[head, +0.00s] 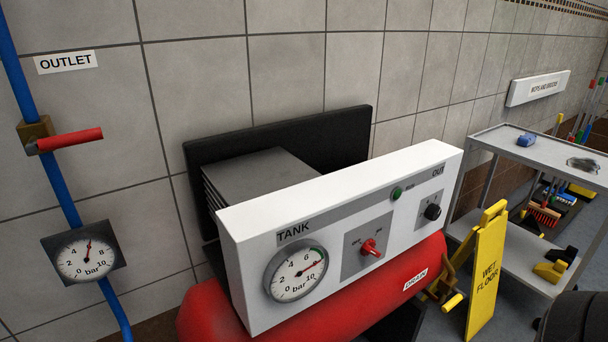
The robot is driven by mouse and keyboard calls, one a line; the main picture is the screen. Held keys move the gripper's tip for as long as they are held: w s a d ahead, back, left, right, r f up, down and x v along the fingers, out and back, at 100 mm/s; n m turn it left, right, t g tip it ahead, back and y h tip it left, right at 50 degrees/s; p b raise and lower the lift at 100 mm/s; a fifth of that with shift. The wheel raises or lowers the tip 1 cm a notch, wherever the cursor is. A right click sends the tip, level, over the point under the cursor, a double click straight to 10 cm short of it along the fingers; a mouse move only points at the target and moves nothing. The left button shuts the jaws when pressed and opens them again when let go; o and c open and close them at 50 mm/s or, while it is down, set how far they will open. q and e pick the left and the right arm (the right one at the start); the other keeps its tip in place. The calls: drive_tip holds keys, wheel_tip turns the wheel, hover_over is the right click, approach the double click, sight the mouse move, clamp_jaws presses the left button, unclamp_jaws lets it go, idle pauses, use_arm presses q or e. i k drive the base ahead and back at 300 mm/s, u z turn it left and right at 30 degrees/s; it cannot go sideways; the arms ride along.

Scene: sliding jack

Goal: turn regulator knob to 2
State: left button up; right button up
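A small black knob (432,211) sits on a grey plate under the "OUT" label, at the right end of the white control panel (330,222). The marks around it are too small to read. A round gauge (84,257) on the blue outlet pipe at the left has its red needle pointing nearly straight up, at about 5 bar. The tank gauge (297,273) on the panel has its needle pointing up and right, near 8. Neither of my grippers shows in the head view, and nothing visible touches the knob.
A red rotary switch (370,247) and a green lamp (397,193) are on the panel, above the red tank (340,316). A red-handled valve (65,141) is on the pipe. A yellow wet-floor sign (486,272) and a grey cart (540,150) stand at the right.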

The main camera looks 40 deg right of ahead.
sight(432, 212)
drive_tip(key=z, duration=1.05)
drive_tip(key=k, duration=1.25)
drive_tip(key=z, duration=0.15)
drive_tip(key=i, duration=0.45)
drive_tip(key=z, duration=0.55)
drive_tip(key=i, duration=0.95)
drive_tip(key=u, duration=0.4)
